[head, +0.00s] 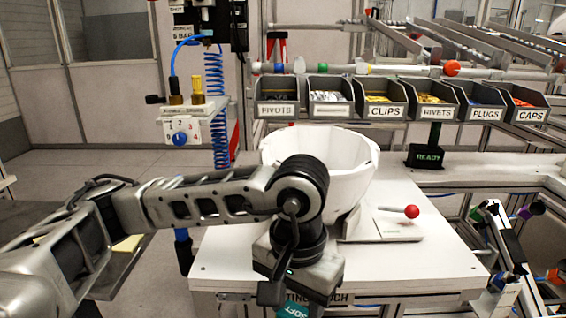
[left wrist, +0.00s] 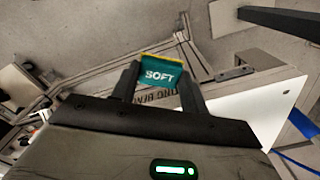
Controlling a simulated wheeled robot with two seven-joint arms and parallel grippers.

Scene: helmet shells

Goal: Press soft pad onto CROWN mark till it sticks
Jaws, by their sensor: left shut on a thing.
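My left gripper (head: 290,301) hangs in front of the near edge of the white bench. It is shut on a teal soft pad (head: 293,311) marked SOFT. In the left wrist view the two dark fingers (left wrist: 162,88) clasp the pad (left wrist: 165,74), which has a yellow edge. The white helmet shell (head: 345,160) sits on the bench behind my left arm, open side up, and the arm covers part of it. No CROWN mark can be made out. My right gripper is not in view.
The bench (head: 440,255) is bare at its right. A fixture plate (head: 385,228) with a red-knobbed lever (head: 411,211) lies beside the shell. Labelled bins (head: 383,98) line the back, near a READY box (head: 426,156). A blue coiled hose (head: 218,110) hangs at left.

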